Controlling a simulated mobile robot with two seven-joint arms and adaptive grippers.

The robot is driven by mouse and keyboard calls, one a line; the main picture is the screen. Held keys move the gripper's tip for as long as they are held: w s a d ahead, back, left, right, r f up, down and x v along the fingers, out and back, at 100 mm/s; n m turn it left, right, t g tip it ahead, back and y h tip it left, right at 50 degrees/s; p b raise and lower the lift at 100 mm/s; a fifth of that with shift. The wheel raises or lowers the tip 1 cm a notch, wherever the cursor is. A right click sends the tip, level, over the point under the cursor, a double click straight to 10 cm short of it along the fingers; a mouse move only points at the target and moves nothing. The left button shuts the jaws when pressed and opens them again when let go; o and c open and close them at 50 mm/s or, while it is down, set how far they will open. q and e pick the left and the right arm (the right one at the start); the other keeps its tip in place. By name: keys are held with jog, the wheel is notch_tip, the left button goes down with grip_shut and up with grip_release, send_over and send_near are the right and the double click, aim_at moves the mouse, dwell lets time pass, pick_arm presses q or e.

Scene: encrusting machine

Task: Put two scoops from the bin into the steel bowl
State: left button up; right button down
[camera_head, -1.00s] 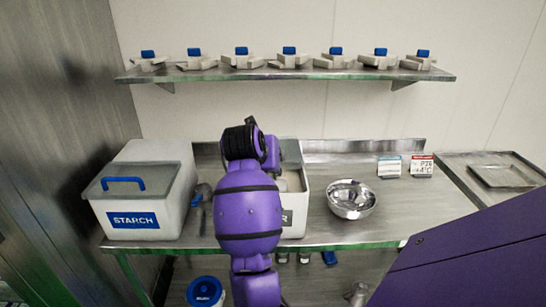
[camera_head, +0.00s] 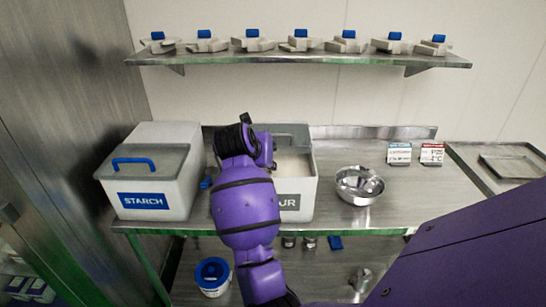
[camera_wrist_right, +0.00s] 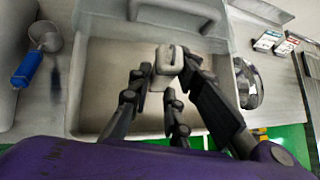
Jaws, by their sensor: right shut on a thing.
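The steel bowl (camera_head: 350,192) stands empty on the bench, right of the open bin. It also shows at the right of the wrist view (camera_wrist_right: 247,97). The bin (camera_head: 303,210), a pale box with a grey label ending in "UR", holds pale powder. My right arm hides the bin's left part. My right gripper (camera_wrist_right: 168,76) is over the bin in the wrist view, its fingers shut on a small pale grey piece (camera_wrist_right: 169,58), which looks like a handle end. Whether a scoop cup hangs below it is hidden. My left gripper is not in view.
The starch bin (camera_head: 185,197), with a blue lid handle, stands at the left. A blue-handled scoop (camera_wrist_right: 28,68) lies between the bins. Two small signs (camera_head: 432,153) stand behind the bowl. A shelf (camera_head: 300,62) of pale blue-topped items runs above. Bench right of the bowl is clear.

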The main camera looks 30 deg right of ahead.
jog(key=d+m+t+y, duration=0.1)
jog(key=s+m+y, duration=0.1)
jog(key=y, duration=0.1)
jog(key=d+t+y, duration=0.1)
jog(key=shift+s+d+f+m+t, duration=0.25)
jog(key=shift+s+d+m+t, duration=0.05)
jog(key=shift+m, duration=0.1)
jog(key=shift+d+r+y, duration=0.25)
jog(key=shift+r+y, duration=0.05)
jog(key=shift+r, duration=0.05)
jog(key=shift+d, duration=0.15)
jog(key=shift+s+f+y, duration=0.1)
jog(key=shift+f+y, duration=0.2)
jog(key=shift+s+d+m+t+y, duration=0.3)
jog(key=shift+d+m+t, duration=0.2)
jog(key=shift+t, duration=0.1)
jog(key=s+d+r+m+t+y, duration=0.2)
jog(key=s+d+r+t+y, duration=0.1)
jog(key=r, duration=0.7)
jog(key=shift+d+m+y, duration=0.3)
jog(key=shift+d+m, duration=0.1)
jog(key=shift+d, duration=0.35)
